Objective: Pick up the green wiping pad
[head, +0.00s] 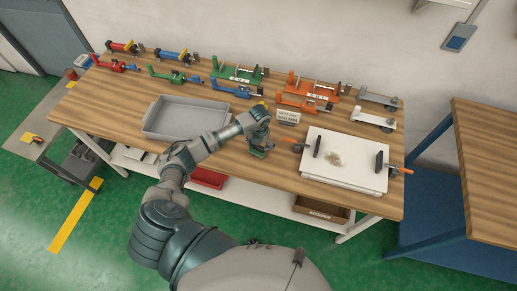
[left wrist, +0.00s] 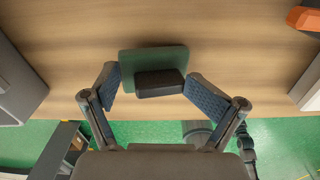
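The green wiping pad (left wrist: 150,57) lies on the wooden bench with a black block-shaped grip (left wrist: 160,83) on top. In the head view a bit of the green pad (head: 259,153) shows below my left gripper (head: 259,141), which hides most of it. In the left wrist view my left gripper (left wrist: 151,76) is open, with one blue-padded finger on each side of the black grip. A gap shows at the left finger; the right finger is very near the grip, and I cannot tell if it touches. My right gripper is not in view.
A grey tray (head: 150,126) stands left of my gripper, and a white board with clamps (head: 318,171) stands right. A small sign (head: 288,116) is close by. Several coloured clamps, including an orange one (head: 303,103), line the back of the wooden bench (head: 100,110).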

